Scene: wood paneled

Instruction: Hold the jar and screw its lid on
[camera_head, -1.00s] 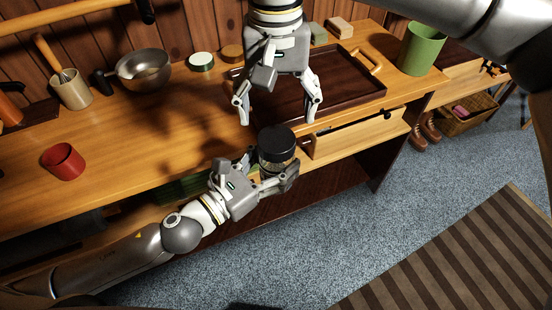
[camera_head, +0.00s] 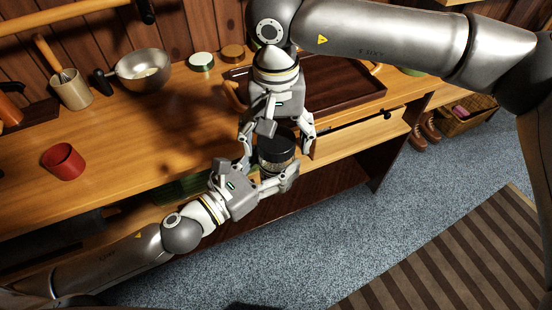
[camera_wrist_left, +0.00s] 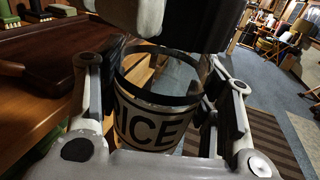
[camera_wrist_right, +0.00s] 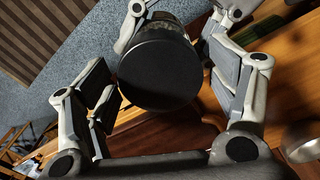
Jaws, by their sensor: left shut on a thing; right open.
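The jar (camera_head: 276,166) is clear glass with a pale label reading "ICE" in the left wrist view (camera_wrist_left: 152,128). My left gripper (camera_head: 268,174) is shut around its sides and holds it upright in front of the workbench edge. The round black lid (camera_head: 276,140) sits on top of the jar; it also shows in the right wrist view (camera_wrist_right: 159,68). How far it is screwed on cannot be told. My right gripper (camera_head: 278,146) is open above the jar, pointing down, with its fingers on either side of the lid (camera_wrist_right: 160,88).
The wooden workbench (camera_head: 120,135) holds a dark tray (camera_head: 335,88), a red cup (camera_head: 63,161), a metal bowl (camera_head: 143,68), a utensil crock (camera_head: 71,90) and a small round tin (camera_head: 201,62). A pulled-out drawer (camera_head: 360,134) is right of the jar. The floor in front is clear.

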